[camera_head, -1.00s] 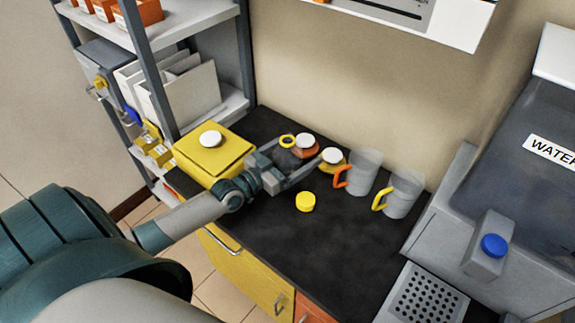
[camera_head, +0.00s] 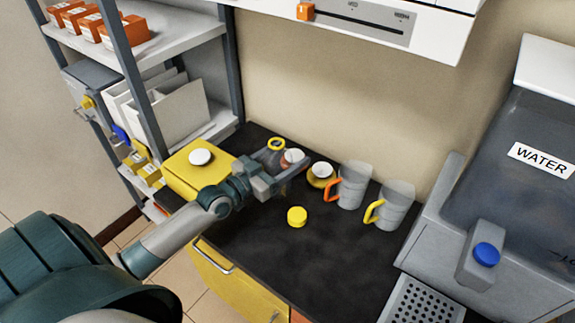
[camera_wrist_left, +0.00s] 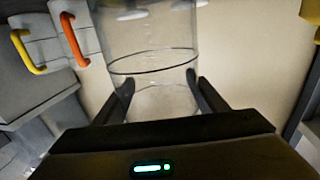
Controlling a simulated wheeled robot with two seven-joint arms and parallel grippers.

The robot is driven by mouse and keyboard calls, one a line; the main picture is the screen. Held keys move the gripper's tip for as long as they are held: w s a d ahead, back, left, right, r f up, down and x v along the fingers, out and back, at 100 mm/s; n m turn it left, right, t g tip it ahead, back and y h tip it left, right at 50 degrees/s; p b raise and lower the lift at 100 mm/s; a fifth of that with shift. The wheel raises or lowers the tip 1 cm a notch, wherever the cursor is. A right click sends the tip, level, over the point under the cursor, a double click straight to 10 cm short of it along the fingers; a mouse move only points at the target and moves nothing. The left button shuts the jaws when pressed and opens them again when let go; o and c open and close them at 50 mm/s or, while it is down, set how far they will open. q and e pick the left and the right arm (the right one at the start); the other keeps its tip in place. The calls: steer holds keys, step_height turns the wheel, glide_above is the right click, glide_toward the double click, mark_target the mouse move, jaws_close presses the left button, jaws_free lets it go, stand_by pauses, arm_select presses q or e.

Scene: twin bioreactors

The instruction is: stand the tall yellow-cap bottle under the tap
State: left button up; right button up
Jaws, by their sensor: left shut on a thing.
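The tall yellow-cap bottle shows in the head view as a yellow-ringed open mouth (camera_head: 276,144); its clear body is largely hidden by my gripper. In the left wrist view a clear cylinder (camera_wrist_left: 152,62) stands between my fingers. My left gripper (camera_head: 287,160) is shut on it at the back of the black bench; it also shows in the left wrist view (camera_wrist_left: 160,98). A loose yellow cap (camera_head: 297,217) lies on the bench. The tap is a grey block with a blue knob (camera_head: 487,254) on the WATER tank (camera_head: 500,180). My right gripper is out of view.
Two white-topped containers, orange (camera_head: 294,156) and yellow (camera_head: 320,172), stand close right of the gripper. Beyond are mugs with orange (camera_head: 353,187) and yellow (camera_head: 396,207) handles. A yellow box (camera_head: 184,180) is left. The front bench (camera_head: 330,255) is clear; a perforated tray (camera_head: 423,304) lies below the tap.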

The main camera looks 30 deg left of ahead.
arm_select(q)
steer(key=shift+r+b, duration=0.3)
steer(key=shift+r, duration=2.5)
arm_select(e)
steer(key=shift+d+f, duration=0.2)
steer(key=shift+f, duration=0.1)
arm_select(q)
steer(key=shift+f, duration=0.1)
steer(key=shift+s+d+f, duration=0.15)
steer(key=shift+d, duration=0.05)
steer(key=s+d+f+n+y+b, duration=0.3)
steer(key=s+d+y+b, duration=0.1)
steer(key=s+d, duration=0.9)
steer(key=shift+s+d+t+y, duration=0.3)
steer(key=shift+s+d+y, duration=0.15)
steer(key=shift+s, duration=0.5)
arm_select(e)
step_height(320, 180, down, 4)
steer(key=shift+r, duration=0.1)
arm_select(q)
steer(key=shift+a, duration=0.1)
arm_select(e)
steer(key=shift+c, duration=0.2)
